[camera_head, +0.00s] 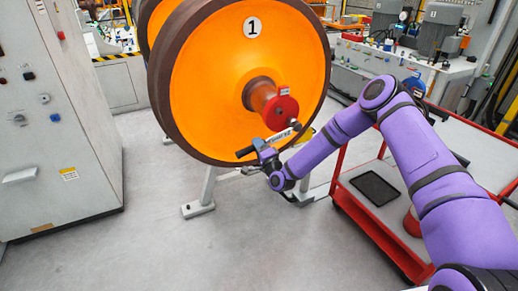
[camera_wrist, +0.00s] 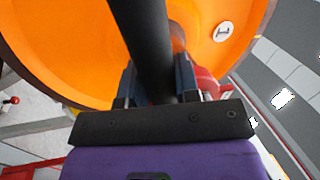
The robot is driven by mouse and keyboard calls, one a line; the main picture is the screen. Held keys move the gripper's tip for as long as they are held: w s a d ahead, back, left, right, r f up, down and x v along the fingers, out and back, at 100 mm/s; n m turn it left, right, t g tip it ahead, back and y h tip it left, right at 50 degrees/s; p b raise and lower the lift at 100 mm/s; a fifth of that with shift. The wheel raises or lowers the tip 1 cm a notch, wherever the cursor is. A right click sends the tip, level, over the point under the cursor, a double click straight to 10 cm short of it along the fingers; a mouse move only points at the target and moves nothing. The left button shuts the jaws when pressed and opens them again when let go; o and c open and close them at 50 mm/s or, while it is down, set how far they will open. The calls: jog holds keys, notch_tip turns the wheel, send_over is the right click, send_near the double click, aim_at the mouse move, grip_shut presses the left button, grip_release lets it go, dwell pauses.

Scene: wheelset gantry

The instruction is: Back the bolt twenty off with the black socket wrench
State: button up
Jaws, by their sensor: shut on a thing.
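My gripper (camera_head: 267,156) is shut on the black socket wrench (camera_head: 275,140), which shows a pale label along its shaft. In the wrist view the dark wrench shaft (camera_wrist: 147,40) runs upward between the two blue-grey fingers of my gripper (camera_wrist: 157,85). The wrench's upper right end lies close to the lower rim of the red axle end cap (camera_head: 285,108). I cannot tell whether its socket sits on a bolt. Bolt twenty cannot be made out; small bolt heads on the cap are too small to read.
The large orange wheel (camera_head: 205,75) carries a round "1" plate and stands behind the wrench. A red-framed cart (camera_head: 375,228) with a black tray (camera_head: 375,187) stands at the right. A grey cabinet (camera_head: 55,130) stands at the left. The floor (camera_head: 150,230) in front is clear.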

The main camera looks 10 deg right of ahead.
jog(key=shift+r, duration=0.1)
jog(key=shift+a+r+m+t+h, duration=0.15)
jog(key=shift+r+m+h, duration=0.2)
jog(key=shift+r+m, duration=0.6)
jog(key=shift+a+r+m+t+h, duration=0.15)
jog(key=shift+r+m+h, duration=0.2)
jog(key=shift+r+m, duration=0.55)
jog(key=shift+r, duration=0.1)
jog(key=shift+d+f+n+y, duration=0.15)
jog(key=shift+f+n+y, duration=0.2)
jog(key=shift+f+n, duration=0.65)
jog(key=shift+d+f+n+y, duration=0.1)
jog(key=shift+f+n+y, duration=0.25)
jog(key=shift+f+n, duration=0.6)
jog(key=shift+f, duration=0.1)
